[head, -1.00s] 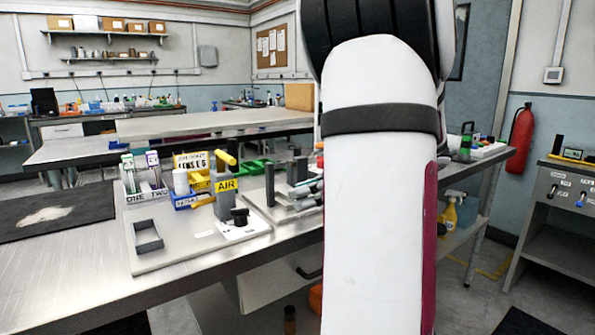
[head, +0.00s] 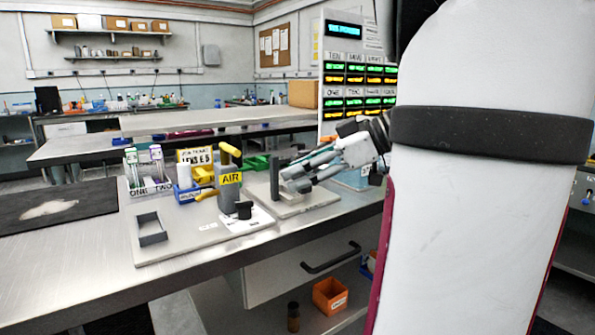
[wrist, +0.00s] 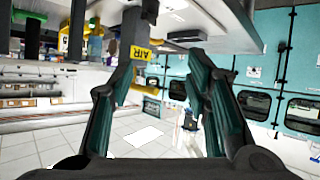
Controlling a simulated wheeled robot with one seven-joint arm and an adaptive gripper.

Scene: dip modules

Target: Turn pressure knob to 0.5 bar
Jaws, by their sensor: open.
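The black pressure knob (head: 243,210) sits on a white plate at the foot of the grey post with the yellow AIR label (head: 231,179). A yellow handle (head: 229,152) is at the top of this post. My gripper (head: 285,178) is to the right of the post in the head view, apart from the knob, with its fingers pointing left. In the wrist view my gripper (wrist: 165,65) is open and empty. The AIR label (wrist: 140,52) appears upside down there, near the left finger. The pressure scale is too small to read.
A dark upright post (head: 274,177) stands on a board beside my fingers. A grey open tray (head: 151,229), labelled tube rack (head: 149,172) and blue bin (head: 187,194) are left of the AIR post. A display panel (head: 352,75) stands behind. The front bench edge is clear.

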